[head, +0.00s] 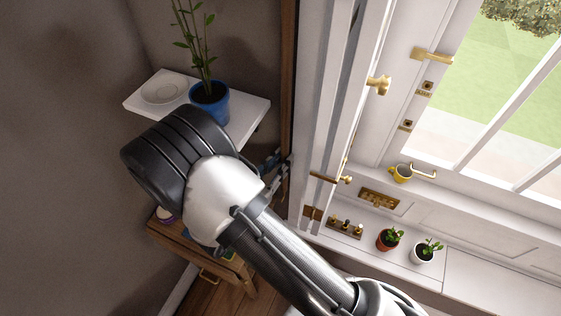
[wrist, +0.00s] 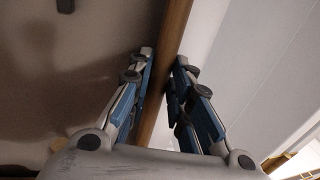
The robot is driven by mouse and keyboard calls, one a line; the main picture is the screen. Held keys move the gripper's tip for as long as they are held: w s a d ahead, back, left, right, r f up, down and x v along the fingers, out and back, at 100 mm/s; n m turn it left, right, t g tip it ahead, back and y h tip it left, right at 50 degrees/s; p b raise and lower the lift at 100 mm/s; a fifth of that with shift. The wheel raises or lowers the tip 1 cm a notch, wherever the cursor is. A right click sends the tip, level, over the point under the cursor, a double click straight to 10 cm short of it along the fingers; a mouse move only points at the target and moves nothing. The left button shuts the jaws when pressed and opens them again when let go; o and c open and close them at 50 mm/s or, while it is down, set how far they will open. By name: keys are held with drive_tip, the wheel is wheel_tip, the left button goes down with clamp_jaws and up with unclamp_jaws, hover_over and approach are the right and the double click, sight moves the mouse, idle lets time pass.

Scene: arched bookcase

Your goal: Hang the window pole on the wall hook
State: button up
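The window pole (head: 288,75) is a long brown wooden rod, standing close to upright at the left side of the white window frame. In the wrist view the pole (wrist: 172,38) runs between the two blue-and-grey fingers of my gripper (wrist: 165,75). The fingers lie close on both sides of it and appear shut on it. In the head view my gripper (head: 276,168) is at the pole, partly hidden behind my arm. A small dark piece (wrist: 65,5) shows on the wall at the top left of the wrist view; I cannot tell if it is the wall hook.
A white shelf (head: 250,110) with a blue plant pot (head: 209,108) and a white dish (head: 163,91) is left of the pole. A wooden cabinet (head: 170,236) stands below. Brass handles (head: 379,84) stick out from the window.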

drive_tip(key=o, duration=0.5)
drive_tip(key=shift+c, duration=0.2)
drive_tip(key=v, duration=1.2)
drive_tip(key=shift+s, duration=0.1)
